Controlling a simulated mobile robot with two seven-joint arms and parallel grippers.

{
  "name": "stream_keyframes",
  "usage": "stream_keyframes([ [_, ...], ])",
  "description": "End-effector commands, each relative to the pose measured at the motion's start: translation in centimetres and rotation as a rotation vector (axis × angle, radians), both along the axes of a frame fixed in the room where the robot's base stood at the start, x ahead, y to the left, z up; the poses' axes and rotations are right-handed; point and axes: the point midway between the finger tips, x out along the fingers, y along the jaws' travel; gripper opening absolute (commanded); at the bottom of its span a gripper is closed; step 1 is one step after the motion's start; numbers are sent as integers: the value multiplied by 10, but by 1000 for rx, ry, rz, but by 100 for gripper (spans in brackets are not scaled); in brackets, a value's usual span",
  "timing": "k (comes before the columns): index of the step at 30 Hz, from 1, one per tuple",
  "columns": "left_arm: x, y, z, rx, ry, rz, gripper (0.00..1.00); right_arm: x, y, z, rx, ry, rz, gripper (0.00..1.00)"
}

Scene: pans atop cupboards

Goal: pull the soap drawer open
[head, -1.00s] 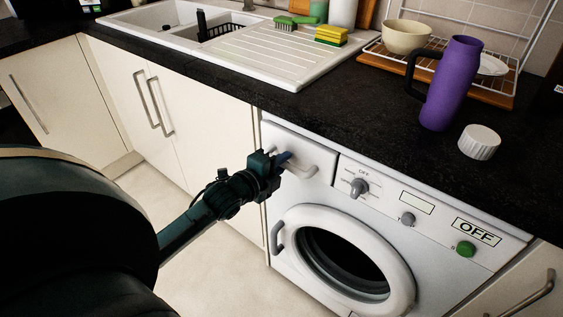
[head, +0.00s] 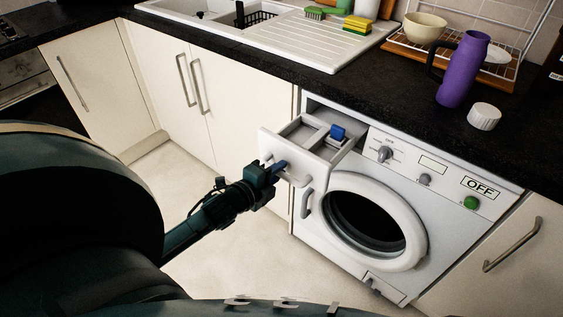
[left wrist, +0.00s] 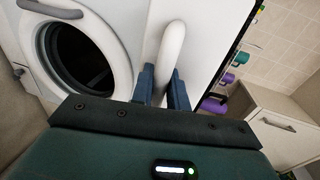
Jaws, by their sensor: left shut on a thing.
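The soap drawer (head: 306,146) of the white washing machine stands pulled out at the machine's upper left. Its inside compartments show, with a blue piece (head: 338,133) in the right one. My left gripper (head: 277,170) is at the handle on the drawer's front and is shut on it. In the left wrist view the white handle (left wrist: 172,52) runs between the two blue fingers of the left gripper (left wrist: 163,88). The fingers hide part of the handle in the head view. My right gripper is not in view.
The round washing machine door (head: 322,215) is just below the drawer, close to my gripper. A dark worktop (head: 400,95) overhangs above, with a purple flask (head: 462,70) and a white cap (head: 484,117). The floor (head: 240,245) in front is clear.

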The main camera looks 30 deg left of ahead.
Motion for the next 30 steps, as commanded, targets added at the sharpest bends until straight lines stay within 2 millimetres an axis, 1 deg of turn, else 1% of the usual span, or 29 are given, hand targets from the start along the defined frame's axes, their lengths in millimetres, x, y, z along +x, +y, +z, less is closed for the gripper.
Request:
stream_keyframes([
  [1, -3, 0, 1, -2, 2, 0, 0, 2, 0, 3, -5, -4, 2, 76],
  [7, -9, 1, 0, -1, 1, 1, 0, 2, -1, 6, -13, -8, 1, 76],
  [19, -10, 1, 0, -1, 0, 1, 0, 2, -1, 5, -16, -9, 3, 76],
  [20, -10, 1, 0, -1, 0, 1, 18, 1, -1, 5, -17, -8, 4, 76],
  [21, -10, 1, 0, -1, 0, 1, 22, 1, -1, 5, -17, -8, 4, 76],
  [30, -12, 1, 0, -1, 0, 0, 22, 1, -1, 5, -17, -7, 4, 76],
])
